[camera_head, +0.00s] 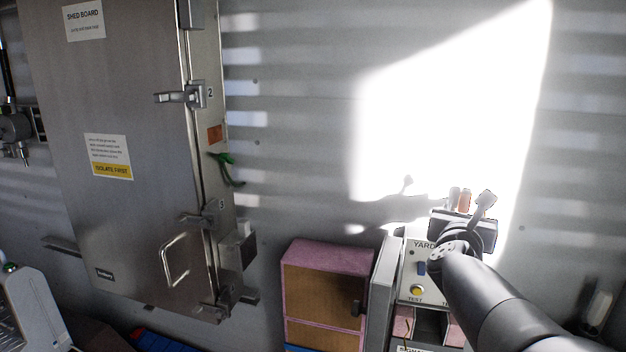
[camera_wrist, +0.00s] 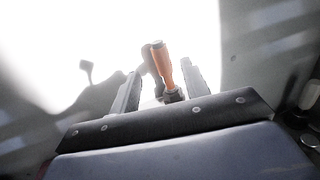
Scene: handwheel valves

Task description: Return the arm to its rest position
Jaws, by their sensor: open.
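My gripper (camera_head: 470,198) is at the right of the head view, in front of the sunlit wall and above a small panel marked "YARD". It is open. In the wrist view, my gripper (camera_wrist: 162,80) shows its two grey fingers spread apart. An orange handle-like part (camera_wrist: 163,66) with a dark base shows between them, with a gap on each side. The orange part (camera_head: 464,201) also shows between the fingers in the head view. I cannot tell what it is fixed to. My dark arm reaches in from the lower right.
A tall metal cabinet (camera_head: 120,180) marked "SHED BOARD" with latches stands at the left. A pink-edged wooden cabinet (camera_head: 326,292) stands left of the "YARD" panel (camera_head: 414,268). A green-handled item (camera_head: 224,160) is beside the metal cabinet. The wall area above my gripper is clear.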

